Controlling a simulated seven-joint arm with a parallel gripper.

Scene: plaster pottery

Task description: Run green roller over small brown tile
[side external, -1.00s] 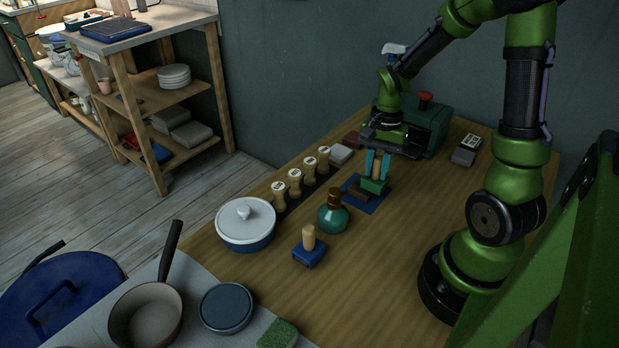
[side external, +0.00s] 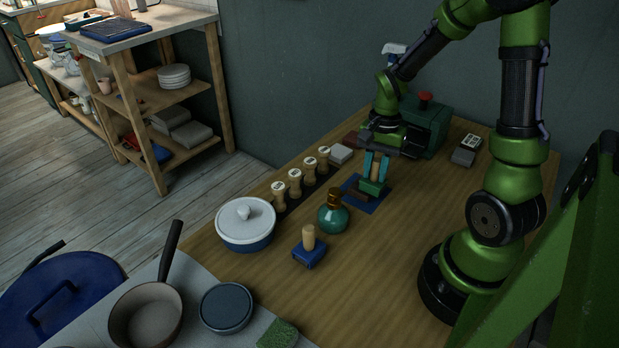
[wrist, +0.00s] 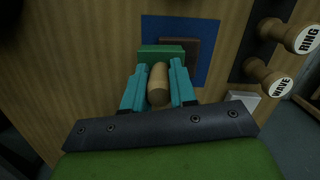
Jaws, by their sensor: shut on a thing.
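My gripper (side external: 375,168) is shut on the wooden handle of the green roller (side external: 373,187), which it holds upright over the blue mat. In the wrist view the teal fingers of my gripper (wrist: 159,87) clasp the tan handle, and the green roller (wrist: 160,53) shows beyond it. The small brown tile (wrist: 205,57) lies on the blue mat (wrist: 181,23), partly hidden by the roller. In the side view the tile (side external: 357,195) shows just left of the roller. I cannot tell whether roller and tile touch.
A green bottle (side external: 333,217) and a blue block with a wooden handle (side external: 309,250) stand in front of the mat. Wooden stamps (side external: 295,182) line the left, near a lidded pot (side external: 246,223). A green box (side external: 425,125) stands behind. The table right of the mat is clear.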

